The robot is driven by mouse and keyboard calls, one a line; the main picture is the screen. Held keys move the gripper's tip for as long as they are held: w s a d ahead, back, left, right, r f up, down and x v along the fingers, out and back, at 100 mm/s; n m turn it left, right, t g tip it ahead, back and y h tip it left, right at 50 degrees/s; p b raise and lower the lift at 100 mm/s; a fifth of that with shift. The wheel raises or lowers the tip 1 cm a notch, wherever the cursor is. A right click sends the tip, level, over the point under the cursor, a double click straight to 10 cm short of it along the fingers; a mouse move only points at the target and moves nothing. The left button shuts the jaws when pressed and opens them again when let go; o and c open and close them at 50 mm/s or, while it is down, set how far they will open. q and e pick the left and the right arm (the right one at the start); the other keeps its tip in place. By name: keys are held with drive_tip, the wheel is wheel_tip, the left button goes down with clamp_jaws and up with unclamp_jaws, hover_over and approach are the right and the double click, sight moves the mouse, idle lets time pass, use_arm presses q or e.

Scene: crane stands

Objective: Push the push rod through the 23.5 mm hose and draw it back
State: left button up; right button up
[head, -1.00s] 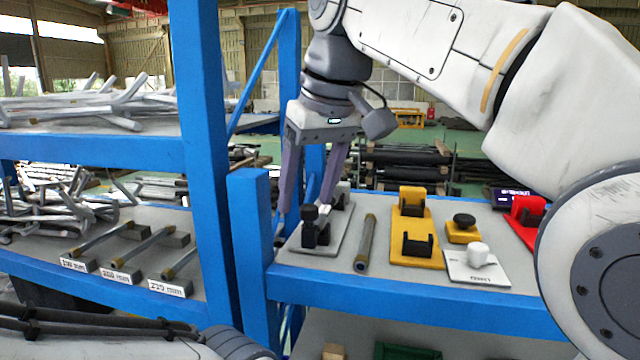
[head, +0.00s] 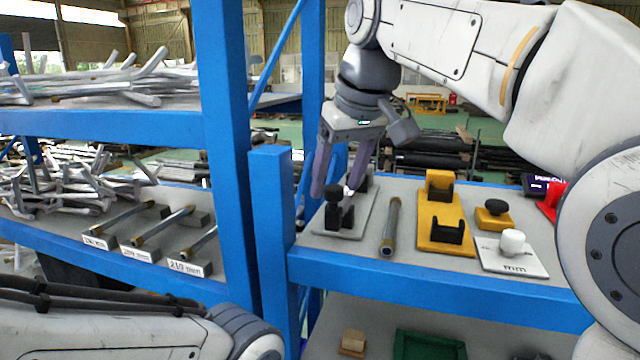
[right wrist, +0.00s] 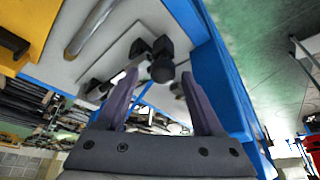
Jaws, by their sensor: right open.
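My right gripper (head: 335,188) is open and points down at the grey stand plate (head: 325,225), its fingertips close to the black knobbed clamp (head: 340,214). In the right wrist view the open fingers (right wrist: 160,74) have the black knob (right wrist: 162,70) near their tips; I see nothing gripped. A grey tube with brass ends (head: 391,228) lies on the shelf beside the plate. Three similar tubes, the front one (head: 198,240) among them, rest on grey blocks on the left shelf behind labels too blurred to read surely. I cannot tell which is the push rod. My left gripper is out of view.
A yellow stand with black cradle (head: 440,232), a yellow block with black knob (head: 493,213) and a white plate with white knob (head: 511,250) stand to the right. A blue post (head: 270,220) separates the shelves. Loose metal bars (head: 60,185) fill the left rack.

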drive_tip(key=shift+w+a+f, duration=0.1)
drive_tip(key=shift+a+f, duration=0.05)
drive_tip(key=shift+f, duration=0.1)
clamp_jaws()
idle(1.4)
